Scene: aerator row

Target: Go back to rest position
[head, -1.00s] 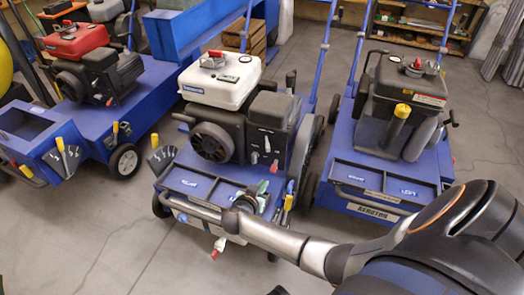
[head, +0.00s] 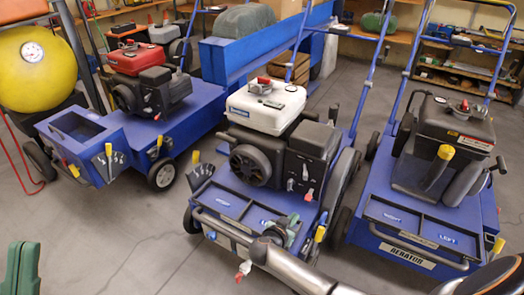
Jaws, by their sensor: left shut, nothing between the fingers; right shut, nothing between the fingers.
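My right arm comes in from the bottom right, and its silver forearm reaches the front of the middle aerator (head: 232,207). My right gripper (head: 290,226), with greenish fingers, is shut and empty over the right part of that aerator's front tray. Whether it touches the tray cannot be told. My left gripper (head: 23,262) is dark green, at the bottom left corner, partly cut off by the frame edge. It is shut and empty, pointing up, apart from the machines.
A blue aerator with a red engine (head: 140,58) stands at left, and another with a black engine (head: 445,135) at right. A yellow tank with a gauge (head: 38,65) is at far left. Shelves (head: 465,65) line the back. Grey floor is clear at front left.

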